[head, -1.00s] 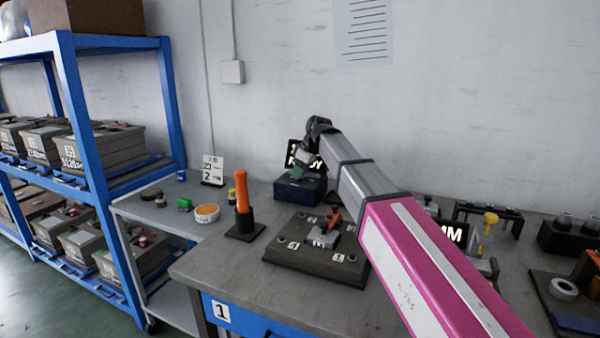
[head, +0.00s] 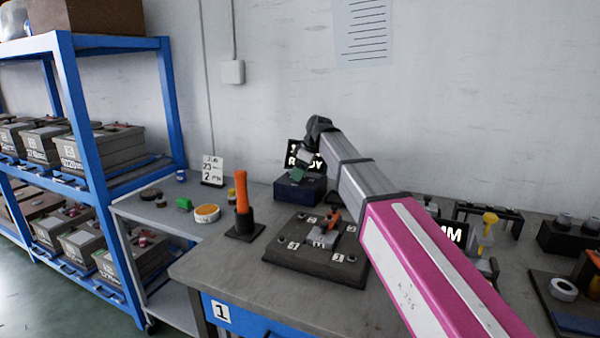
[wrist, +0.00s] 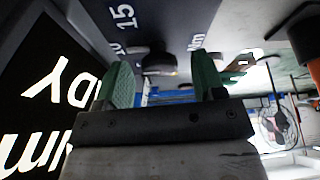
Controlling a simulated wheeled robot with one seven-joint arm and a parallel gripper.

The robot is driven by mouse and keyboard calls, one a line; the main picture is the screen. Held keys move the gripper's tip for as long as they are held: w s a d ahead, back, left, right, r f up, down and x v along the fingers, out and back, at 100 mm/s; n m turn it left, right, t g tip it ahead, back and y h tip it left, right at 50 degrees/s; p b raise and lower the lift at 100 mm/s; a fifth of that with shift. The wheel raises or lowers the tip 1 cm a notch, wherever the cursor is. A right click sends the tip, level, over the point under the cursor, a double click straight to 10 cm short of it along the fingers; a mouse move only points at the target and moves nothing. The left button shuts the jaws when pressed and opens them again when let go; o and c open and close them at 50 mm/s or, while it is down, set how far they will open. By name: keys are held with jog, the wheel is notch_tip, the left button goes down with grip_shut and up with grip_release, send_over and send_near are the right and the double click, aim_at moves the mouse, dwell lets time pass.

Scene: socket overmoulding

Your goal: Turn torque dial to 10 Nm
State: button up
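The torque unit is a dark blue box (head: 312,190) with a black screen (head: 293,156) at the back of the bench. The screen's white text is partly hidden by my gripper. My gripper (head: 297,174) is just above and in front of the box, with a green fingertip showing. In the wrist view my gripper (wrist: 164,82) has two green fingers well apart. A dark round knob, seemingly the dial (wrist: 158,62), shows between them, with no clear contact. The panel (wrist: 165,20) carries "15" and "Nm" marks; the dial's pointer cannot be made out.
A dark fixture plate (head: 290,262) with an orange-handled clamp lies in front of the box. An orange-handled tool (head: 241,190) stands upright in a holder to the left.

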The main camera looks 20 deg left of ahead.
jog(key=shift+r, duration=0.15)
jog(key=v, duration=1)
jog(key=shift+d+r, duration=0.2)
jog(key=shift+s, duration=0.1)
